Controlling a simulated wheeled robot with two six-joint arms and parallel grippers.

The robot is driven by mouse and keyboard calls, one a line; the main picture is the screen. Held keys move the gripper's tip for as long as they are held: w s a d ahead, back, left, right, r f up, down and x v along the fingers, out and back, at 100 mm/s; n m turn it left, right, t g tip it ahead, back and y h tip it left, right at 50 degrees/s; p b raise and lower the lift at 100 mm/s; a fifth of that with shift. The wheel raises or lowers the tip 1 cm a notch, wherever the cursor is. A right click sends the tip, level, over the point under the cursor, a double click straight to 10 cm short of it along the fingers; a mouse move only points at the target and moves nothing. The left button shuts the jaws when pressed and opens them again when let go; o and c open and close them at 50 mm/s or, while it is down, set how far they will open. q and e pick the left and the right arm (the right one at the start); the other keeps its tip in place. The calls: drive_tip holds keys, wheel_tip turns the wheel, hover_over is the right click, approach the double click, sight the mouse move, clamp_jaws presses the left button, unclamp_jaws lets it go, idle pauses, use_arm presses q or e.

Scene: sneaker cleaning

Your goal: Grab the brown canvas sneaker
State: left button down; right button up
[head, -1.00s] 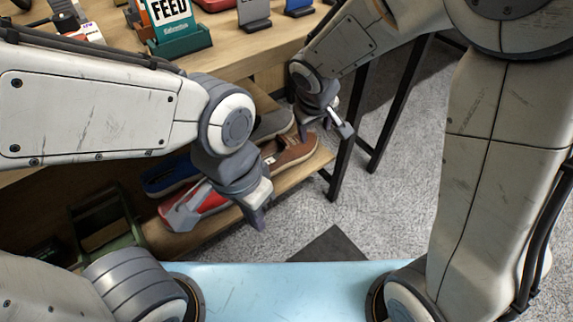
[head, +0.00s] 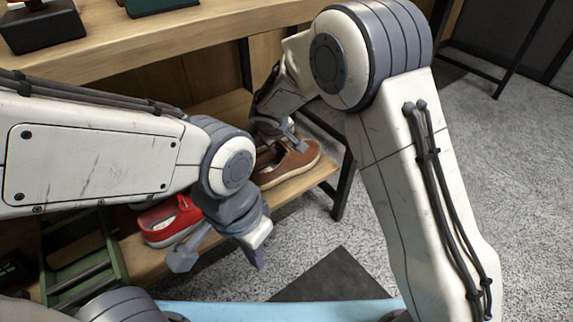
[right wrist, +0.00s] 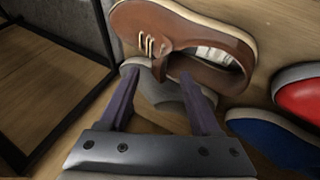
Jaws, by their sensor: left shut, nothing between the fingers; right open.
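The brown canvas sneaker (head: 290,168), with a pale sole, sits on the low wooden shelf at its right end. My right gripper (head: 290,142) is over the sneaker's far side in the head view, where its fingertips are hard to make out. In the right wrist view the sneaker (right wrist: 185,35) lies just beyond my open right gripper (right wrist: 158,78). Its opening edge is close to the fingertips; contact cannot be told. My left gripper (head: 258,257) is shut and empty, in front of the shelf.
A red sneaker (head: 168,220) stands left of the brown one. In the right wrist view a grey shoe (right wrist: 165,95) shows between my fingers, and a blue shoe (right wrist: 270,138) lies lower right. A green crate (head: 112,245) is at the left; a dark table leg (head: 344,185) stands right.

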sight(282, 145)
drive_tip(key=b+x, duration=0.1)
drive_tip(key=x, duration=0.1)
drive_tip(key=b+x, duration=0.1)
drive_tip(key=x, duration=0.1)
drive_tip(key=shift+s+f, duration=0.2)
drive_tip(key=shift+f, duration=0.05)
drive_tip(key=shift+w+d+f, duration=0.1)
drive_tip(key=shift+w+f, duration=0.1)
drive_tip(key=shift+w, duration=0.1)
clamp_jaws()
drive_tip(key=shift+r, duration=0.1)
idle(0.7)
